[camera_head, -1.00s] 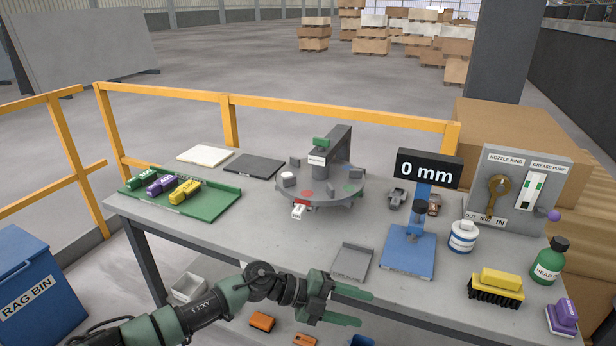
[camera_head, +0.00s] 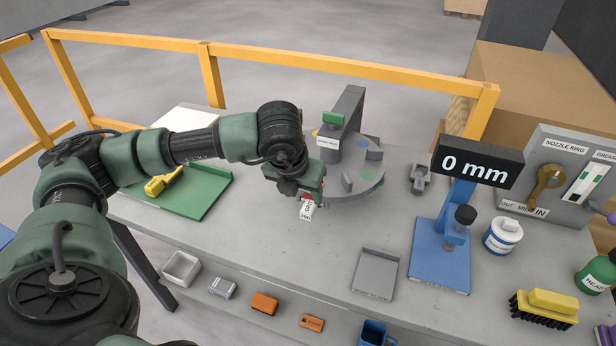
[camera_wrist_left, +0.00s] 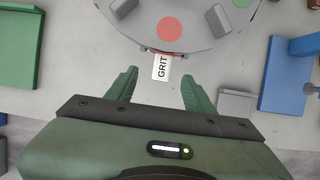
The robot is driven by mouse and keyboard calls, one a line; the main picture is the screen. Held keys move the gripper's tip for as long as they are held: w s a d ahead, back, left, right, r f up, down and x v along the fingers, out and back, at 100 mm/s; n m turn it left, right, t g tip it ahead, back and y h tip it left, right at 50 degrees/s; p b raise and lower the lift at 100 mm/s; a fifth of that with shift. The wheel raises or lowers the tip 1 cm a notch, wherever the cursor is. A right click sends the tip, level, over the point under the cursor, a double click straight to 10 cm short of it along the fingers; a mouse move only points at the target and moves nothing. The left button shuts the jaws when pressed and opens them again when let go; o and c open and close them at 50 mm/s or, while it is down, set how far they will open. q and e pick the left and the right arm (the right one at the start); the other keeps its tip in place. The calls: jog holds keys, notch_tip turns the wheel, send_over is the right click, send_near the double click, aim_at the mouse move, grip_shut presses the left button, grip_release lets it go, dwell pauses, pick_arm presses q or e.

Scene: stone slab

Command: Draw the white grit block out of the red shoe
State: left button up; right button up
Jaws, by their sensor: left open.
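The white grit block (camera_head: 307,210), marked GRIT in the left wrist view (camera_wrist_left: 161,68), sticks out from the near edge of a grey round turntable (camera_head: 350,192). A thin part of the red shoe (camera_head: 308,196) shows at its inner end; it is a narrow red strip in the left wrist view (camera_wrist_left: 149,54). My left gripper (camera_wrist_left: 158,76) is open, with its fingers on either side of the block's outer end and gaps between. In the head view the left gripper (camera_head: 308,188) hides part of the shoe. My right gripper is not in view.
A grey tray (camera_head: 376,274) and a blue gauge stand (camera_head: 438,258) with a 0 mm display (camera_head: 478,163) are to the right. A green tray (camera_head: 205,207) with a yellow block (camera_head: 164,182) is left, partly behind my arm.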

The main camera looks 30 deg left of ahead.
aim_at(308, 208)
pick_arm(q)
jog(key=x, duration=0.2)
jog(key=p+x, duration=0.1)
jog(key=x, duration=0.3)
jog(key=shift+s+d+p, duration=0.1)
jog(key=shift+d+p, duration=0.15)
jog(key=shift+p, duration=0.15)
jog(key=shift+f, duration=0.5)
jog(key=c, duration=0.9)
grip_shut()
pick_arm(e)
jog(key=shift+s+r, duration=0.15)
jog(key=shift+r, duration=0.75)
